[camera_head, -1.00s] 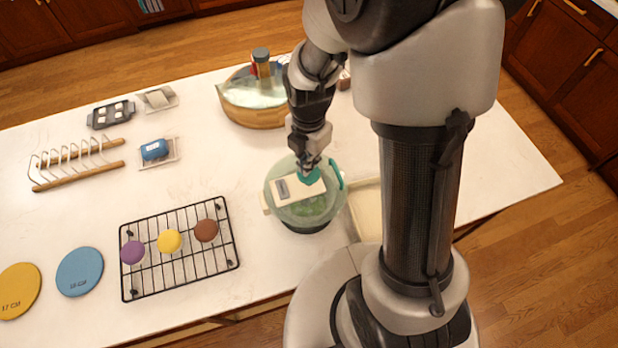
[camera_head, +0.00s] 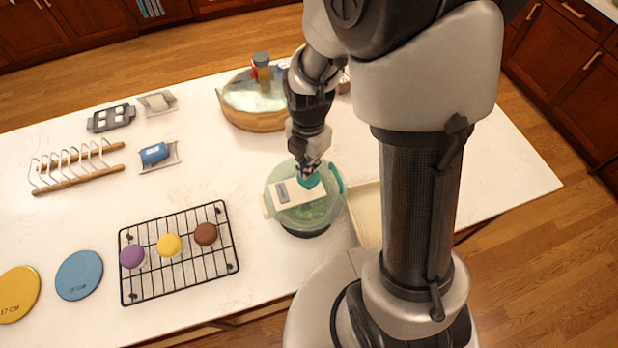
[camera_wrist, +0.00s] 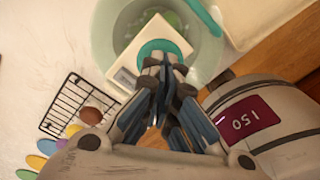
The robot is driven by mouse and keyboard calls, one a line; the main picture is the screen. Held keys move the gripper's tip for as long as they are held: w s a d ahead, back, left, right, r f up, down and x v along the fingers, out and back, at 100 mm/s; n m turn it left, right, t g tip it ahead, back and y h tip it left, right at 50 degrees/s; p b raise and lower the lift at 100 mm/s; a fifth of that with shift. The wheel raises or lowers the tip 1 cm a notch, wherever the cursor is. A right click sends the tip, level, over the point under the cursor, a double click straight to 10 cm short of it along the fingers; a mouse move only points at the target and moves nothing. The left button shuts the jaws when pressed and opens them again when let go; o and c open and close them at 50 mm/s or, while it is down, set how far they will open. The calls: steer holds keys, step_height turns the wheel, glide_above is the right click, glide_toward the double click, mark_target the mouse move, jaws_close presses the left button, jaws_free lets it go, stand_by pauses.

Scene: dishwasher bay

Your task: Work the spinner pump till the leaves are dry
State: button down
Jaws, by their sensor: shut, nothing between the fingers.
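The salad spinner (camera_head: 321,219) is a pale green, see-through bowl on a dark base, with green leaves showing inside. A cream bar with a small grey panel (camera_head: 290,192) lies across its top. The round teal pump knob (camera_head: 308,180) sits on the bar, and a teal handle stands at the rim. My gripper (camera_head: 307,172) is shut and empty, pointing down with its fingertips at the knob. In the wrist view the fingertips (camera_wrist: 163,60) overlap the teal knob (camera_wrist: 150,50); I cannot tell whether they touch it.
A cream tray (camera_head: 367,215) lies right of the spinner. A black wire rack (camera_head: 185,270) with purple, yellow and brown macarons is at left. A wooden-sided round container (camera_head: 262,122) stands behind. A toast rack (camera_head: 80,180) is far left. Bare counter lies between them.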

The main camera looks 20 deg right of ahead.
stand_by(0.3)
stand_by(1.7)
stand_by(0.4)
steer(key=shift+f+b, duration=2.25)
steer(key=shift+f, duration=0.35)
steer(key=shift+r+p, duration=2.1)
steer(key=shift+r, duration=0.6)
steer(key=shift+f, duration=0.1)
